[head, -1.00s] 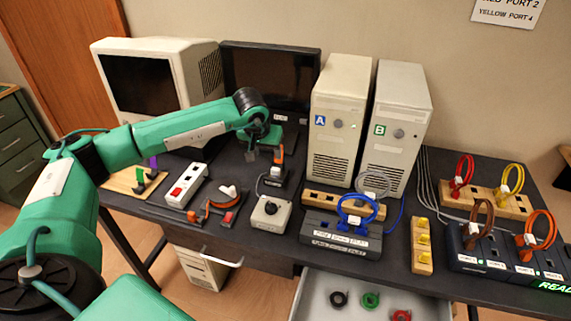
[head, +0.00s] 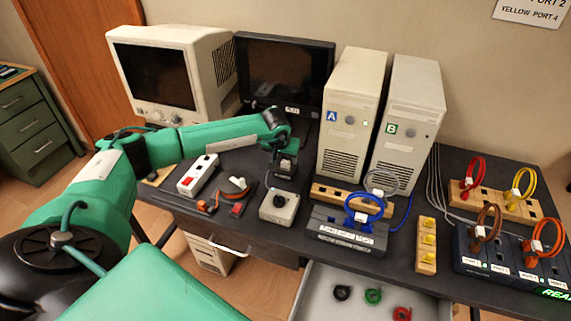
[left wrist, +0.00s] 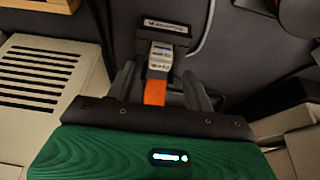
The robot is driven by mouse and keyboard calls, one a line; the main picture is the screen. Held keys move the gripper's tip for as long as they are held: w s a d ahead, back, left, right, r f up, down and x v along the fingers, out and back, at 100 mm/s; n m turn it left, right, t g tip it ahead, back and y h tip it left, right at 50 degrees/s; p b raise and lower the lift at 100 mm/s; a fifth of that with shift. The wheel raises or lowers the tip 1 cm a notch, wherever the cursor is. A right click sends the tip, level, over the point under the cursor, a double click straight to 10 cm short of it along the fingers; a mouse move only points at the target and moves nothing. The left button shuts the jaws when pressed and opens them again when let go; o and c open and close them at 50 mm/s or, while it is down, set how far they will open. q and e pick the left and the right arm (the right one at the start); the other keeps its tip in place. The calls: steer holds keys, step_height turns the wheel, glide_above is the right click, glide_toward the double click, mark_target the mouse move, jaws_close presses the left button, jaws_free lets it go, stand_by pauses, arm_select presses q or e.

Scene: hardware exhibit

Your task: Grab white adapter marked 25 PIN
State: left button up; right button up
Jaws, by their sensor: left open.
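A small white adapter (left wrist: 160,58) with an orange tab (left wrist: 155,92) sits at a black stand (left wrist: 167,28) in the left wrist view. Its label is too small and blurred to read, so I cannot tell whether it says 25 PIN. My left gripper (left wrist: 158,88) is open, with one finger on each side of the orange tab and visible gaps between. In the head view the left gripper (head: 286,165) is low over the table behind the grey box, and it hides the adapter. My right gripper is not in view.
A grey box with a black knob (head: 279,206) is just in front of the left gripper. A white strip with a red switch (head: 198,175) lies left. Computer towers A (head: 350,115) and B (head: 408,125) stand right, and a dark monitor (head: 284,72) behind.

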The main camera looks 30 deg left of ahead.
arm_select(q)
steer(key=shift+x, duration=1.1)
steer(key=shift+w+f, duration=0.1)
steer(key=shift+f, duration=0.05)
steer(key=c, duration=0.9)
steer(key=shift+c, duration=0.9)
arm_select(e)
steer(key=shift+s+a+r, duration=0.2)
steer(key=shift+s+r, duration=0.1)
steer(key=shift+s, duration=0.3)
